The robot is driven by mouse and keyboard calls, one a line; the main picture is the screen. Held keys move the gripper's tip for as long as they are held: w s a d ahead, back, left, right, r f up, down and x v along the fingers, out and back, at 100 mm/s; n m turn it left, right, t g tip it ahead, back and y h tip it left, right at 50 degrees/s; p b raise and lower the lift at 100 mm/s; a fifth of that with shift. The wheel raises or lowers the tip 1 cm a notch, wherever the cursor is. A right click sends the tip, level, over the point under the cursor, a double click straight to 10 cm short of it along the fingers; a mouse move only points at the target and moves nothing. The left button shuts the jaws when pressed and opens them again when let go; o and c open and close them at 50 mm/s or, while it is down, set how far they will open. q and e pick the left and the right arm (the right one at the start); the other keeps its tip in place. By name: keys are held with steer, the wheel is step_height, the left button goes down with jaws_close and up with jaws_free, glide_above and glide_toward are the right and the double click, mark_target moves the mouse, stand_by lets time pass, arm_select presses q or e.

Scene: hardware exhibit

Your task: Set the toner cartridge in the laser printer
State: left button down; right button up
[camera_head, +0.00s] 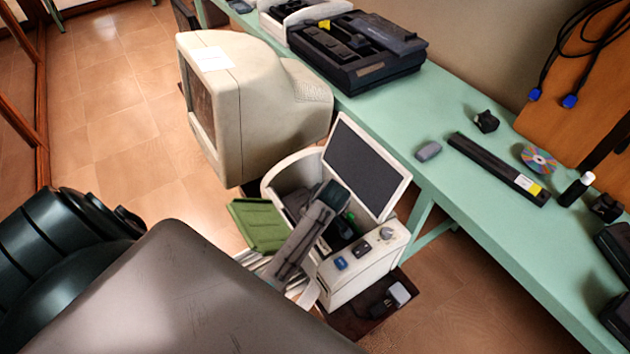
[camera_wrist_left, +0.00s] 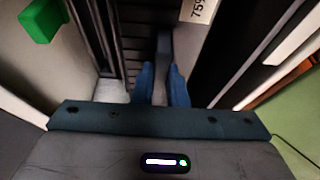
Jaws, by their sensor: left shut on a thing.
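The laser printer (camera_head: 375,262) stands open in the middle of the head view, below the bench, with its framed lid (camera_head: 365,165) raised. My left gripper (camera_head: 331,194) reaches down into its opening, and its fingertips are hidden there. In the left wrist view the blue fingers (camera_wrist_left: 161,68) are shut on a thin dark grey tab. The tab appears to belong to the dark toner cartridge (camera_wrist_left: 125,25), with ribbing and a white label nearby. How deep the cartridge sits cannot be told. A green part (camera_head: 350,217) shows inside the printer. My right gripper is out of view.
A beige monitor (camera_head: 240,105) stands close behind the printer. The green bench (camera_head: 455,115) carries a black machine (camera_head: 357,55), a long black labelled bar (camera_head: 495,167), a disc (camera_head: 538,159) and small items. A green folder (camera_head: 257,224) lies left of the printer.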

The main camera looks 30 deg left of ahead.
arm_select(q)
steer(key=shift+f, duration=0.15)
steer(key=c, duration=1.5)
jaws_free()
steer(key=shift+o, duration=0.2)
steer(key=shift+d+r, duration=0.15)
steer(key=shift+r, duration=0.25)
steer(key=b+v, duration=0.1)
steer(key=v, duration=1)
steer(key=shift+s+d+r+b, duration=0.15)
steer(key=shift+d+r+b, duration=0.1)
steer(key=shift+b, duration=0.15)
